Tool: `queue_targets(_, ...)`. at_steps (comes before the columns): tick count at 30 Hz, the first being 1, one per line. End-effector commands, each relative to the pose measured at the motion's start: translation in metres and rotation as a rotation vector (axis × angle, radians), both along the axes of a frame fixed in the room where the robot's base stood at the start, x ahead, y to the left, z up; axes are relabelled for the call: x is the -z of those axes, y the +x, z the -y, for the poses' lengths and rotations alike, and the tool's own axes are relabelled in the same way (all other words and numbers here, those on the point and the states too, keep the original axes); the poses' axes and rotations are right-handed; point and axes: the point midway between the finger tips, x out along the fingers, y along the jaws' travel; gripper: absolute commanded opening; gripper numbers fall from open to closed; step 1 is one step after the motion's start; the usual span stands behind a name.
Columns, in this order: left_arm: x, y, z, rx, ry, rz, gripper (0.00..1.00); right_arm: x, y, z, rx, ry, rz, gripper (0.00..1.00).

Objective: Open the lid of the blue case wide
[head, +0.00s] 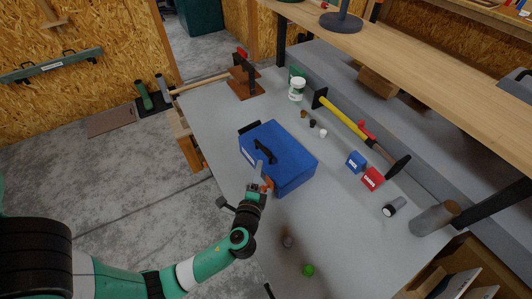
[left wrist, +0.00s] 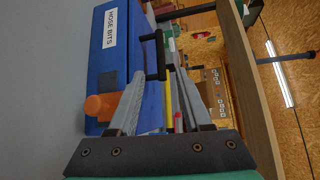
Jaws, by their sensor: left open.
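The blue case (head: 292,172) stands on the grey bench with its lid down. A black handle (head: 267,152) is on the lid; it also shows in the left wrist view (left wrist: 156,56). An orange latch (head: 268,184) sits on the side facing my left arm; it is large in the left wrist view (left wrist: 101,106). My left gripper (head: 261,178) is open and empty, close to the latch side. In the left wrist view its fingers (left wrist: 162,90) reach past the latch towards the handle. Contact cannot be told. My right gripper is not in view.
Behind the case lie a yellow-handled hammer (head: 342,118), a white jar (head: 297,88), and small blue (head: 356,161) and red (head: 372,179) boxes. A green ball (head: 308,270) lies near the front. A wooden shelf (head: 430,62) overhangs the back.

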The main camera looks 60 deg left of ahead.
Motion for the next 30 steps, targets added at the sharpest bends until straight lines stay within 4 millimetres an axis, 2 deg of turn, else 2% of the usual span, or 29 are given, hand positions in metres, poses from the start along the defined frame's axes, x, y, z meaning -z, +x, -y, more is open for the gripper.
queue_targets(9, 0.01, 0.036, -0.054, -0.006, 0.0, 0.003, 0.49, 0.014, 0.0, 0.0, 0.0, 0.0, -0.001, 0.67)
queue_targets(15, 0.014, 0.057, -0.081, -0.001, -0.001, 0.003, 0.49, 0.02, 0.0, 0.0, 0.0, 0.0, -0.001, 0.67)
queue_targets(19, 0.015, 0.062, -0.089, 0.0, 0.0, 0.003, 0.49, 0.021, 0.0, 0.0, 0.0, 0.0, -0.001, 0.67)
queue_targets(26, 0.014, 0.063, -0.089, 0.001, -0.001, 0.002, 0.49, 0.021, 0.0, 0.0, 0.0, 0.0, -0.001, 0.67)
queue_targets(30, 0.015, 0.063, -0.089, 0.001, -0.001, 0.002, 0.28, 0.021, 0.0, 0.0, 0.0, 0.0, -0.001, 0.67)
